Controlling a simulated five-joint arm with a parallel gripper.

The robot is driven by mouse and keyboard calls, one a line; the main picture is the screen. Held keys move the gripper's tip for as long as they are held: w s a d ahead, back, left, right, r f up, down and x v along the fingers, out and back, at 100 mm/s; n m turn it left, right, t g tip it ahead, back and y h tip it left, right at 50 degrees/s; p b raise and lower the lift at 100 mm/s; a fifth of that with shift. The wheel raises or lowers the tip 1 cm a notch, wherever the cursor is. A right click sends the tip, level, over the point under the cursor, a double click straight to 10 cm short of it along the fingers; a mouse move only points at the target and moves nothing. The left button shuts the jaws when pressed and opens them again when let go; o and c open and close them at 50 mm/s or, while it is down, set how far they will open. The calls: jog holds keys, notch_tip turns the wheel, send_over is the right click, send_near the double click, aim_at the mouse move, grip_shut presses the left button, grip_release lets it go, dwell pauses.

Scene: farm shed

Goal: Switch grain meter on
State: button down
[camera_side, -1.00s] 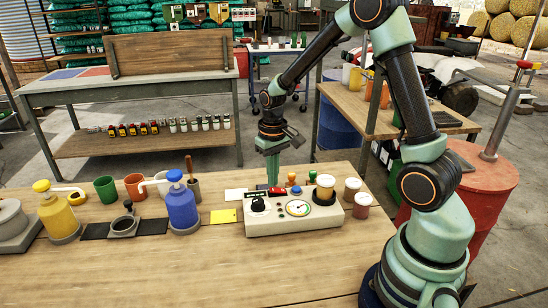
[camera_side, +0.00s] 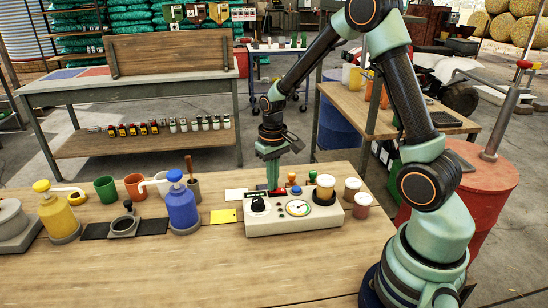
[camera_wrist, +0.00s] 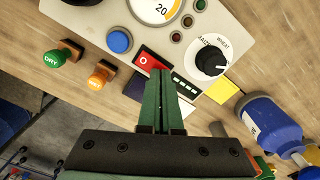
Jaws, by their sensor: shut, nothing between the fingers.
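The grain meter (camera_side: 290,226) is a cream box on the bench in the side view. It carries a round dial (camera_side: 298,208), a black knob (camera_side: 257,203) and a red rocker switch (camera_wrist: 150,62) marked "O" at its back edge. My gripper (camera_wrist: 164,82) is shut and empty. In the wrist view its green fingertips overlap the lower right part of the switch, hiding that end. In the side view my gripper (camera_side: 273,188) points down behind the meter's panel. I cannot tell whether the tips touch the switch.
A blue button (camera_wrist: 120,40) is beside the switch. Green (camera_wrist: 63,52) and orange (camera_wrist: 101,74) stamps stand behind the meter. A yellow card (camera_side: 224,216) and a blue pump bottle (camera_side: 182,208) are to its left. Small jars (camera_side: 361,207) stand to its right. The front bench is clear.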

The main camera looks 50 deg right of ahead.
jog(key=shift+f, duration=0.2)
jog(key=shift+r, duration=3.55)
jog(key=s+a+r+n+t, duration=0.3)
jog(key=s+a+r+t, duration=0.2)
jog(key=s+a+r, duration=0.4)
notch_tip(320, 180, up, 3)
jog(key=shift+s+a+f+t, duration=0.15)
jog(key=shift+s+a+t, duration=0.15)
jog(key=shift+s, duration=0.4)
